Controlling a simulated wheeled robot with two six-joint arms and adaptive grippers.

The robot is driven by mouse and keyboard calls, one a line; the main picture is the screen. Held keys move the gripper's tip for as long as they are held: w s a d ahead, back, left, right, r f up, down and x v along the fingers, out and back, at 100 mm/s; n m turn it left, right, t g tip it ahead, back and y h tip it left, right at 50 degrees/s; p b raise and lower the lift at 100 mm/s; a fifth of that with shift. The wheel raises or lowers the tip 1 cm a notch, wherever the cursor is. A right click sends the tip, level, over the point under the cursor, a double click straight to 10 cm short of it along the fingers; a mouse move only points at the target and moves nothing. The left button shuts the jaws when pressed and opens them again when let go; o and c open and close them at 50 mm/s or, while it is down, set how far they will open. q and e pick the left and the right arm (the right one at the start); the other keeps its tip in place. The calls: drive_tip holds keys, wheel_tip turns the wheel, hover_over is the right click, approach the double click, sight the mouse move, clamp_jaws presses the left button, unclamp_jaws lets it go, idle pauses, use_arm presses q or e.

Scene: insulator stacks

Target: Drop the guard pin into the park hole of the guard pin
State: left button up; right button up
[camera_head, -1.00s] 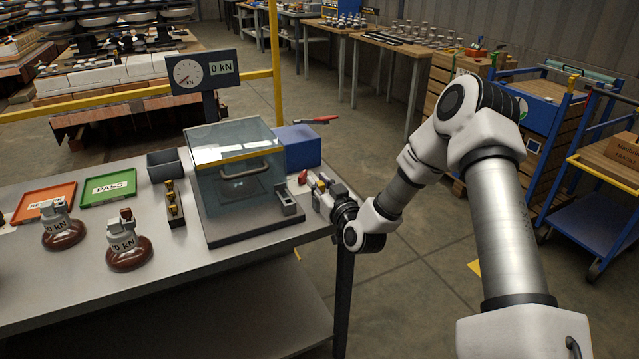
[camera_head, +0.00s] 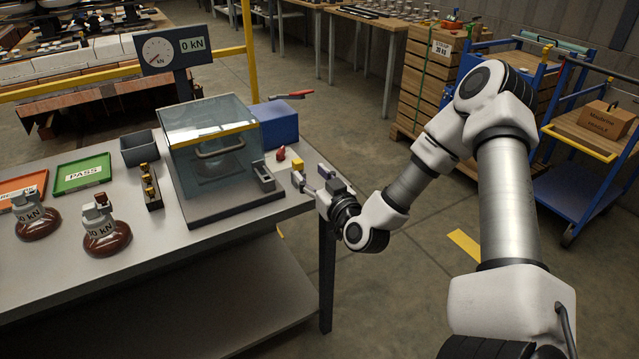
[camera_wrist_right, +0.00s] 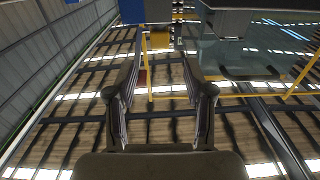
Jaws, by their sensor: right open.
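A small yellow block (camera_head: 297,164) is at the right edge of the bench, just past my right gripper's fingertips. I cannot tell if it is the guard pin's head, and no pin shaft or hole can be made out. My right gripper (camera_head: 309,175) is open, with nothing between its fingers. In the right wrist view the yellow block (camera_wrist_right: 160,39) shows beyond the open fingertips (camera_wrist_right: 160,66), apart from them. A small red piece (camera_head: 281,154) stands beside the yellow block. A grey latch block (camera_head: 263,176) sits on the test chamber's base. My left gripper is out of view.
The clear-walled test chamber (camera_head: 212,150) stands left of the gripper, with a blue box (camera_head: 276,124) behind it. Two brown insulators (camera_head: 107,238) (camera_head: 38,224) and a green PASS tray (camera_head: 85,174) are farther left. Open floor lies right of the bench.

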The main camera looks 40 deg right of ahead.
drive_tip(key=v, duration=0.4)
drive_tip(key=shift+s, duration=0.25)
drive_tip(key=s+a+f+n+g+y+p, duration=0.3)
drive_tip(key=a+f+n+g, duration=0.1)
drive_tip(key=a+f, duration=0.4)
drive_tip(key=s+a+f+n+g+y+p, duration=0.35)
drive_tip(key=a+f, duration=0.25)
drive_tip(key=a, duration=0.3)
drive_tip(key=s+a+f+m+g+h, duration=0.1)
drive_tip(key=s+f+g, duration=0.3)
drive_tip(key=s, duration=0.5)
drive_tip(key=s+a+f+m+g+h+p, duration=0.1)
drive_tip(key=s+f+m+g, duration=0.3)
drive_tip(key=s, duration=0.5)
drive_tip(key=shift+s+a+f+g, duration=0.15)
drive_tip(key=shift+a+g, duration=0.25)
drive_tip(key=shift+g, duration=0.55)
